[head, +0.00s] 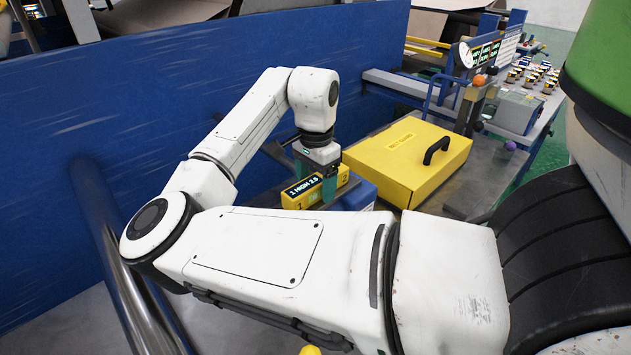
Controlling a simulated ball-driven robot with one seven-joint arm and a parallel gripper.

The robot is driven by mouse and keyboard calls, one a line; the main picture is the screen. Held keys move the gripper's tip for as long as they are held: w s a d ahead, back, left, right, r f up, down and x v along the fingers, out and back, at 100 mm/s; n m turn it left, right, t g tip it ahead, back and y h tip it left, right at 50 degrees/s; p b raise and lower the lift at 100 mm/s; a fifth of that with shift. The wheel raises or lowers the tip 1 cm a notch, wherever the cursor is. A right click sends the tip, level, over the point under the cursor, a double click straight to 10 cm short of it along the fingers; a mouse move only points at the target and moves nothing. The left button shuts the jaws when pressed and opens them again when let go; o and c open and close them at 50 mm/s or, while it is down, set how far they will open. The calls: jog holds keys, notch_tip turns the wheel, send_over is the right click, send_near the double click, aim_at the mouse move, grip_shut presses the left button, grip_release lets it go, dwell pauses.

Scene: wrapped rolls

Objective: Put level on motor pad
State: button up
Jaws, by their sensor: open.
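The level (302,193), a yellow block with a dark display strip reading "1 HIGH 2.0", is in the middle of the head view, behind my forearm. My gripper (317,185) points down over it, with its greenish fingers on either side of the block. The fingers are open; I cannot tell whether they touch it. A blue block (360,195), perhaps the motor with its pad, shows just right of and below the level. My arm hides its lower part, and I cannot tell whether the level rests on it.
A yellow belt guard (400,165) with a black handle stands close to the right of the gripper. A tall blue panel (150,100) fills the left and back. A bench (535,105) with a gauge and several small parts is at the far right.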

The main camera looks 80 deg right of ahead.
aim_at(316, 180)
notch_tip(316, 180, up, 12)
jog(key=b, duration=0.1)
jog(key=shift+r, duration=0.15)
dwell(0.4)
jog(key=shift+s, duration=0.1)
dwell(0.3)
